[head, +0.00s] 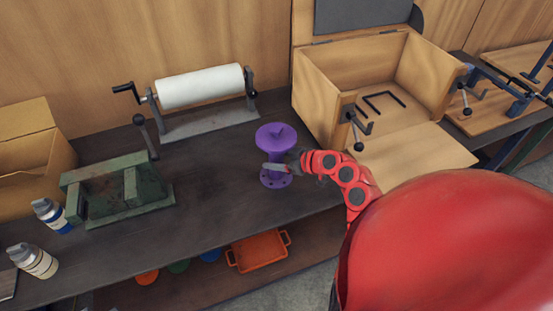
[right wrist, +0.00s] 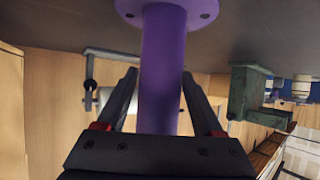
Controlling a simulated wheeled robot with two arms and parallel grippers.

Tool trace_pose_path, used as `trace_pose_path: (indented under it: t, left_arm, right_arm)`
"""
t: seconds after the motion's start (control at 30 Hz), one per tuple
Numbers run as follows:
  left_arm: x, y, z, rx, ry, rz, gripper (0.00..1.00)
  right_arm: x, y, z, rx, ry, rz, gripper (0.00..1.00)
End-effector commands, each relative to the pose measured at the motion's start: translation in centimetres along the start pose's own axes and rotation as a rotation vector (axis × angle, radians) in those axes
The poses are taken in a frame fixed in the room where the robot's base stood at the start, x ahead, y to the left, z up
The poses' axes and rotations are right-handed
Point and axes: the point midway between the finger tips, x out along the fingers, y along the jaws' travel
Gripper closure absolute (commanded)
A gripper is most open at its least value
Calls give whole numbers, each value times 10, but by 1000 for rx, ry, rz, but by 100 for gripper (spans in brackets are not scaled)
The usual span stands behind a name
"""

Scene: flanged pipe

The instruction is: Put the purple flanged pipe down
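The purple flanged pipe (head: 272,142) is upright over the workbench, left of the open wooden box. Its wide top flange and its lower flange with bolt holes both show. My right gripper (head: 277,168) reaches it from the right, at the lower part of its tube. In the right wrist view, which is upside down, the two fingers (right wrist: 158,82) lie on both sides of the purple tube (right wrist: 163,60) and appear shut on it. The lower flange is at or very near the bench top; I cannot tell whether it touches. My left gripper is not in view.
The dark workbench (head: 225,205) has free room left of the pipe. A paper roll holder (head: 200,88) stands behind, a green vise-like block (head: 118,190) and two bottles at left. The wooden box (head: 325,105) is at right. An orange tray (head: 258,251) is on the lower shelf.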

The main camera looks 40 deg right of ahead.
Motion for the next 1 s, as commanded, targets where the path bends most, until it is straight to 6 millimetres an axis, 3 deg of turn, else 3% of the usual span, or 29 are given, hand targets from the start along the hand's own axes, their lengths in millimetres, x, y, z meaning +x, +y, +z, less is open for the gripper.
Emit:
trace_pose_path:
  t: [0.1, 0.47, 1.0]
  left_arm:
    - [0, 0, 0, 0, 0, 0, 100]
    - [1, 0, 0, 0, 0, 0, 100]
    - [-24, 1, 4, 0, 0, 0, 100]
  right_arm:
    - [0, 0, 0, 0, 0, 0, 12]
    - [-4, 1, -1, 1, 0, 2, 12]
    - [-106, 2, 0, 2, 1, 4, 12]
